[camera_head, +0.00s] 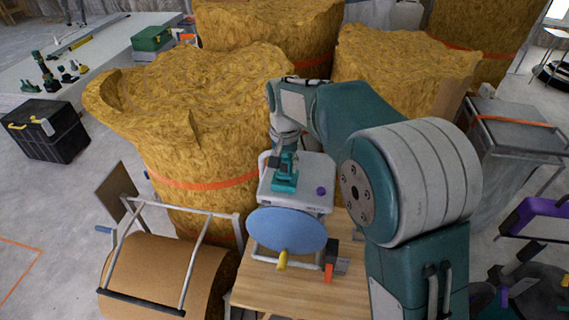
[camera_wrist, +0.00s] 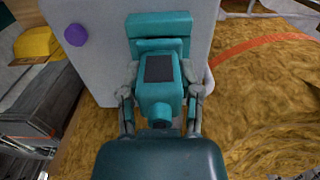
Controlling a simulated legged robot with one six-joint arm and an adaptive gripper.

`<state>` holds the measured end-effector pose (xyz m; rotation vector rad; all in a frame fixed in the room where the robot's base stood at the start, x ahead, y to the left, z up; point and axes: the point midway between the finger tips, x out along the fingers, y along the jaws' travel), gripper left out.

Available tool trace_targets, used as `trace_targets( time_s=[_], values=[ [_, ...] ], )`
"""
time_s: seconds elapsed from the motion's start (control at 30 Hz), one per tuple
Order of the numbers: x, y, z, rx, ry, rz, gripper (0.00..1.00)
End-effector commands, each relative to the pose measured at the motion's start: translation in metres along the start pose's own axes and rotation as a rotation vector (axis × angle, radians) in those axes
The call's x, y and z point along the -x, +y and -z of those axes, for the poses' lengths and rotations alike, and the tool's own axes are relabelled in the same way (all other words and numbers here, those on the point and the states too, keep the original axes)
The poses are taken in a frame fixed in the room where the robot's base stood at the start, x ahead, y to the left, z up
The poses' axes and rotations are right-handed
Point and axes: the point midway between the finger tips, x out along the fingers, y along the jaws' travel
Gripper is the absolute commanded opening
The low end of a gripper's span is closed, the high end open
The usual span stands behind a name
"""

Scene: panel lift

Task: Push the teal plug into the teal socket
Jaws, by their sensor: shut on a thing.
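The teal plug (camera_wrist: 158,99) is held between the two fingers of my gripper (camera_wrist: 162,84), with a dark rectangle on its upper face. The teal socket (camera_wrist: 158,24) is a wider teal block on the pale grey panel box (camera_wrist: 112,60), straight beyond the plug in the wrist view. The plug's front end is at or close to the socket; I cannot tell how deep it sits. In the head view, my gripper (camera_head: 285,157) is over the box, beside the teal parts (camera_head: 285,180), which blend together there.
A purple round part (camera_wrist: 76,34) sits on the same box. A blue disc (camera_head: 287,231) with a yellow handle stands in front of it on the wooden table (camera_head: 285,292). Large straw-coloured wrapped bales (camera_head: 200,110) crowd behind and left of the box.

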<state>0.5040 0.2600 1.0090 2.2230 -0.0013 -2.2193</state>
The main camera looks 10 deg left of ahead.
Motion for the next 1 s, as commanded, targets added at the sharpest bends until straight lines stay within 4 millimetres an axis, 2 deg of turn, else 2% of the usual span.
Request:
trace_targets(
  time_s=[0.87, 0.9, 0.97, 1.0],
  values=[
    [-0.0095, 0.0001, -0.0001, 0.000, -0.002, -0.001, 0.03],
    [-0.0093, 0.0000, 0.0000, 0.000, -0.002, -0.001, 0.59],
    [-0.0090, 0.0000, 0.0000, 0.000, -0.001, -0.001, 0.85],
    [-0.0088, 0.0000, -0.0001, 0.000, -0.001, -0.001, 0.85]
  ],
)
